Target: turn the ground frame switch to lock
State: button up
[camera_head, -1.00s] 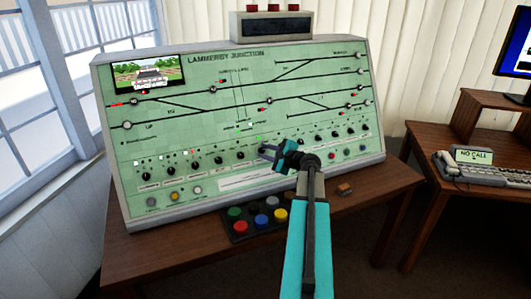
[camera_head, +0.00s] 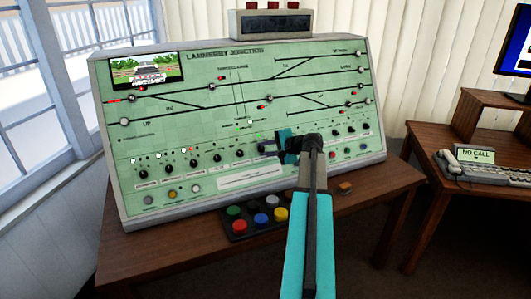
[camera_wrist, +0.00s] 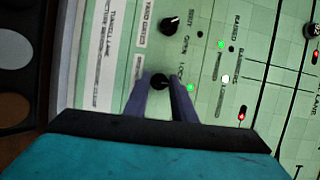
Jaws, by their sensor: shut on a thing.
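The green control panel (camera_head: 150,200) stands tilted on the wooden desk. In the wrist view, a black rotary knob (camera_wrist: 160,82) sits between the two fingers of my gripper (camera_wrist: 162,80), which is shut on it. Beside it is lettering that seems to read "LOCK", and a lit green lamp (camera_wrist: 190,88). Its own name label is too small to read, so I take it as the ground frame switch. The way its pointer faces is unclear. In the head view, my gripper (camera_head: 268,147) is at the panel's row of knobs and hides this knob.
Another black knob (camera_wrist: 170,24) is close beside the held one, with a label that seems to read "YARD GATES". Several knobs line the same row. A box of coloured buttons (camera_head: 258,222) lies in front of the panel.

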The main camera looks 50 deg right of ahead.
jog(key=n+g, duration=0.1)
jog(key=n, duration=0.2)
jog(key=n+g+b, duration=0.1)
jog(key=n, duration=0.2)
dwell(0.5)
jog(key=o, duration=1.1)
jog(key=shift+c, duration=0.2)
jog(key=shift+r, duration=0.1)
jog(key=shift+s+r+b, duration=0.1)
jog(key=shift+b, duration=0.2)
jog(key=b+v, duration=0.1)
jog(key=v, duration=1.2)
jog(key=shift+a+r, duration=0.2)
jog(key=shift+r, duration=0.05)
jog(key=shift+r, duration=0.15)
